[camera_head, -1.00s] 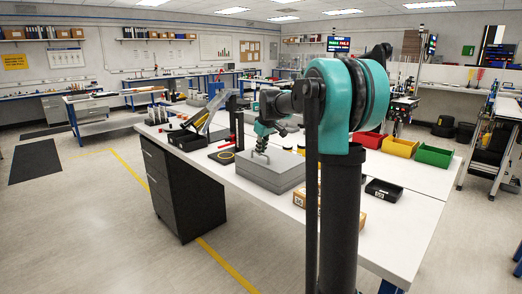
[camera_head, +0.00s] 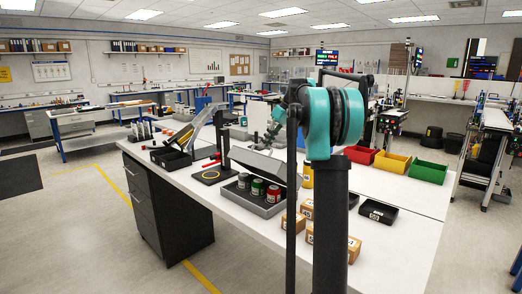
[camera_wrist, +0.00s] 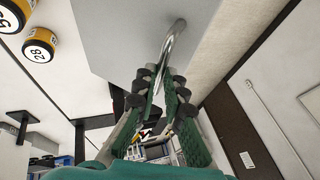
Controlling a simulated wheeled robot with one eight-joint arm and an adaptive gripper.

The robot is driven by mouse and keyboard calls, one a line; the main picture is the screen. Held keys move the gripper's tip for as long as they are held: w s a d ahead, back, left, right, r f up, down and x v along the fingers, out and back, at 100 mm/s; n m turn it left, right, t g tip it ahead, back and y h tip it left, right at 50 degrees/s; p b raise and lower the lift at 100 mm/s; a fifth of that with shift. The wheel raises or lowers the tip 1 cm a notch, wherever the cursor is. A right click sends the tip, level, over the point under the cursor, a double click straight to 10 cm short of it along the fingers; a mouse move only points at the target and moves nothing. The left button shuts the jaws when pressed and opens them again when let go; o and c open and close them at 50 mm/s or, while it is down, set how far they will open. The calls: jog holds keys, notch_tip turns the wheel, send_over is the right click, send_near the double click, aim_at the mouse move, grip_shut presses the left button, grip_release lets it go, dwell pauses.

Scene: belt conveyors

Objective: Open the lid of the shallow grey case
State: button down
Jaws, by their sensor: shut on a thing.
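The shallow grey case (camera_head: 262,207) lies on the white bench in the head view. Its grey lid (camera_head: 262,163) is tilted up steeply along the far side, so the case is open at the front. Several small cans stand inside, among them a green can (camera_head: 257,188) and a red can (camera_head: 273,195). My gripper (camera_head: 270,138) is above the raised lid, partly hidden by my arm. In the wrist view my gripper (camera_wrist: 162,88) is shut on the curved metal handle (camera_wrist: 172,45) of the lid, whose grey face (camera_wrist: 120,30) fills the top.
Small cardboard boxes (camera_head: 333,242) and a black tray (camera_head: 379,212) stand to the right of the case. A black stand (camera_head: 210,175) and black bins (camera_head: 172,158) are at the left. Red, yellow and green bins (camera_head: 427,171) line the back right.

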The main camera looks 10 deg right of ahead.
jog(key=w+d+f+y, duration=0.1)
jog(key=w+d+f, duration=0.1)
jog(key=w+d, duration=0.8)
jog(key=shift+d+f+g, duration=0.3)
jog(key=shift+d, duration=1.75)
jog(key=shift+w, duration=0.1)
jog(key=c, duration=1.6)
grip_release()
